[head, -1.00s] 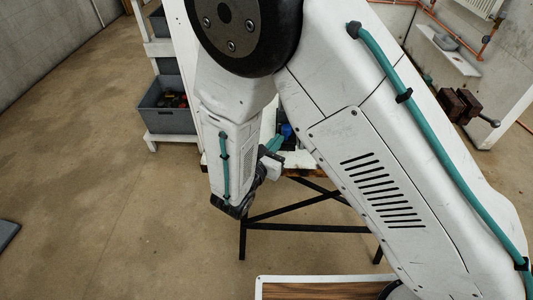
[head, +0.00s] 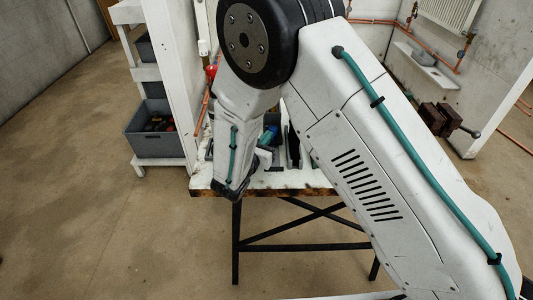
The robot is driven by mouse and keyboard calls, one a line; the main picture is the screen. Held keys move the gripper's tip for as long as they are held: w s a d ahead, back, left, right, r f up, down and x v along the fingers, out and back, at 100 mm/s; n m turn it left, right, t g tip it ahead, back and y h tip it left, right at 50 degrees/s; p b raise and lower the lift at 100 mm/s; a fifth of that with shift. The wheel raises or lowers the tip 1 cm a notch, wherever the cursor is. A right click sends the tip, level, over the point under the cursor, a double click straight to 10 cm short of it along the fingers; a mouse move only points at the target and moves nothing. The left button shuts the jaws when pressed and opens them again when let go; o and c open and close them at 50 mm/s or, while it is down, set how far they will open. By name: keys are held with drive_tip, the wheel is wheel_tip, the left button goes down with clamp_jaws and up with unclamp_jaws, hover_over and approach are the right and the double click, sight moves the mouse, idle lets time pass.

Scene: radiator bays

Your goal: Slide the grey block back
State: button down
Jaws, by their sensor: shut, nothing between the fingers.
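I cannot pick out the grey block with certainty. A small grey object (head: 424,57) sits on a pale ledge under the radiator at the upper right, too small to identify. My arm fills the middle and right of the head view, its forearm hanging down in front of the worktable (head: 290,182).
Dark trays and a blue item (head: 271,122) stand on the table, partly hidden. A white rack with grey bins (head: 160,143) stands left of it. A brown vise (head: 438,118) is at the right, below the radiator (head: 446,12). The floor at left is clear.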

sight(268, 125)
drive_tip(key=w, duration=0.5)
drive_tip(key=shift+d, duration=0.1)
drive_tip(key=shift+w+r, duration=0.1)
drive_tip(key=shift+r, duration=0.1)
